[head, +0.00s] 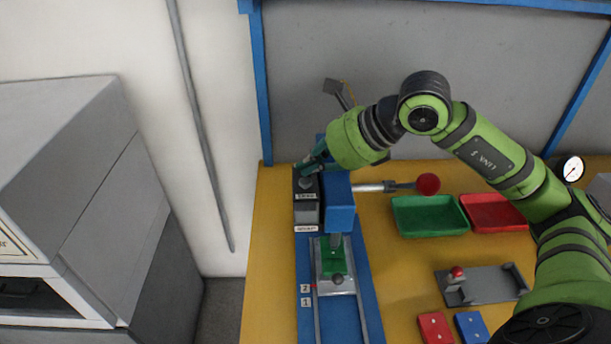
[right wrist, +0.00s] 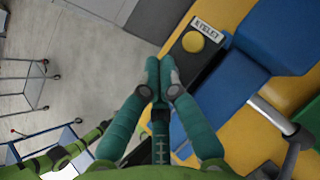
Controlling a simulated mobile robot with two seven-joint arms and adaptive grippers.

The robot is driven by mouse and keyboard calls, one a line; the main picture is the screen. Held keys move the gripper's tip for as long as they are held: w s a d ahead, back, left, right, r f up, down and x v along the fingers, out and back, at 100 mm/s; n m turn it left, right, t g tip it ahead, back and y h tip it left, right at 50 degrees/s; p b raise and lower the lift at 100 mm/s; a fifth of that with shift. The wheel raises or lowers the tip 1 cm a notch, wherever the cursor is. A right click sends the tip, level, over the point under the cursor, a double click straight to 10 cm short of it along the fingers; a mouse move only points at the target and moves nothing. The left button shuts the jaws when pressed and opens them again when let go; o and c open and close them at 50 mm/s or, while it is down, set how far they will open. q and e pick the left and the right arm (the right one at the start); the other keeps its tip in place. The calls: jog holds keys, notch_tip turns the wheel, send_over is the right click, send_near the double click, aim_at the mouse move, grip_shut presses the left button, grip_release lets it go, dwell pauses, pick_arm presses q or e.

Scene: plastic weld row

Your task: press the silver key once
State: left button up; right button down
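A dark key box with labels stands at the left of the blue press (head: 341,205). A grey rounded key (head: 305,184) sits on its upper part in the head view; the labels are too small to read there, so I cannot tell for certain that it is the silver key. My right gripper (head: 313,163) is just above and beside this key, and contact cannot be told. In the right wrist view its fingertips (right wrist: 160,68) are together with nothing seen between them. That view shows a yellow round key (right wrist: 193,41) with an EYELET label. My left gripper is out of view.
The press has a lever with a red ball (head: 428,184) to the right. A green tray (head: 428,232) and a red tray (head: 512,231) lie farther right on the yellow table (head: 391,269). A grey fixture (head: 493,286) stands in front of them.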

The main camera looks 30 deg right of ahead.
aim_at(311, 181)
notch_tip(311, 181, up, 5)
jog(key=p, duration=0.4)
dwell(0.3)
